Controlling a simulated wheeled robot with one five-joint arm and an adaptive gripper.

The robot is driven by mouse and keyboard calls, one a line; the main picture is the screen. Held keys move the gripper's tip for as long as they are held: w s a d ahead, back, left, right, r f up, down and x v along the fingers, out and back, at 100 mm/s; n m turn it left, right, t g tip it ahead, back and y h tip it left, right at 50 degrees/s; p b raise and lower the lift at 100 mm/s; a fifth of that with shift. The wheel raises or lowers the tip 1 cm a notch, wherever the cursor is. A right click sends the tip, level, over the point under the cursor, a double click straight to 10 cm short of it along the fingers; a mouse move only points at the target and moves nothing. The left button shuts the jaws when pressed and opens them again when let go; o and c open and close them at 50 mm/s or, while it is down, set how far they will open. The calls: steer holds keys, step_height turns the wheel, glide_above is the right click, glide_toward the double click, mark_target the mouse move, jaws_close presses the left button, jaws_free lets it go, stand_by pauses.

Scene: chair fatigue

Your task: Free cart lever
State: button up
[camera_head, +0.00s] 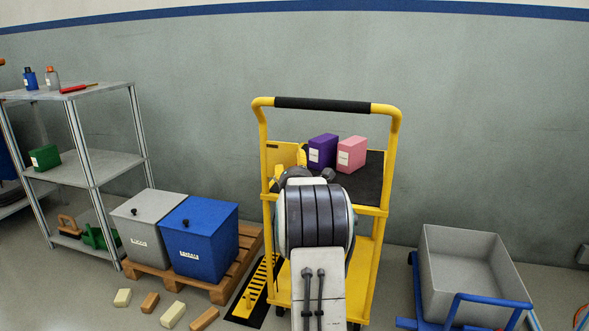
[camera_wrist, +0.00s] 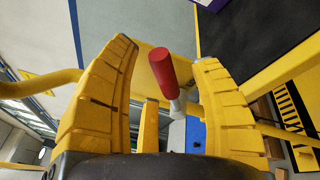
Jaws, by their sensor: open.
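The yellow cart (camera_head: 376,262) with its black-gripped handle stands in the middle of the head view. The lever, a red knob (camera_wrist: 163,68) on a pale grey stem, shows in the wrist view. My gripper (camera_wrist: 167,54) is open, with one yellow finger on each side of the knob in the picture. I see no clear contact, and cannot tell how deep between the fingers the knob lies. In the head view my arm hides the lever and most of the gripper.
A purple box (camera_head: 322,151) and a pink box (camera_head: 351,154) sit on the cart's dark upper deck. A grey bin (camera_head: 147,228) and a blue bin (camera_head: 200,240) stand on a pallet at left. A grey tub cart (camera_head: 464,270) stands at right. Several small blocks lie on the floor.

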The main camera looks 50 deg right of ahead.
steer(key=shift+w+d, duration=0.15)
steer(key=shift+w, duration=0.05)
stand_by(0.3)
jaws_close()
steer(key=shift+r, duration=0.1)
stand_by(0.3)
